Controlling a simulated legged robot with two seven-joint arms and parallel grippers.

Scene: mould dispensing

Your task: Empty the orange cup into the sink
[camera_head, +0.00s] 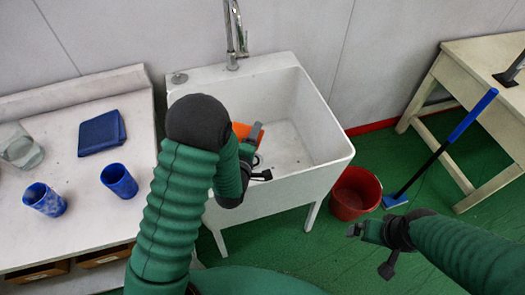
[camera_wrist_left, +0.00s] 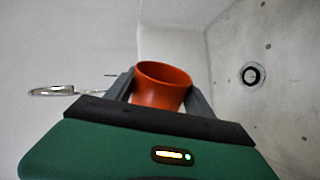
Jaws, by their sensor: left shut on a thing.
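The orange cup (camera_wrist_left: 160,86) is between the fingers of my left gripper (camera_wrist_left: 158,92), which is shut on it. In the head view only part of the orange cup (camera_head: 243,131) shows behind my left arm, with my left gripper (camera_head: 256,138) over the sink. The white sink (camera_head: 323,150) stands against the wall, and its drain (camera_wrist_left: 252,74) shows in the wrist view. The cup's rim faces the wrist camera's upper side; its contents cannot be made out. My right gripper (camera_head: 353,230) is low at the right, empty, with its finger gap unclear.
A tap (camera_head: 237,40) rises behind the sink. Left is a white table (camera_head: 90,200) with two blue cups (camera_head: 119,180), a clear jug (camera_head: 20,148) and a blue folded item (camera_head: 101,133). A red bucket (camera_head: 354,194) and blue broom (camera_head: 440,150) stand right of the sink.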

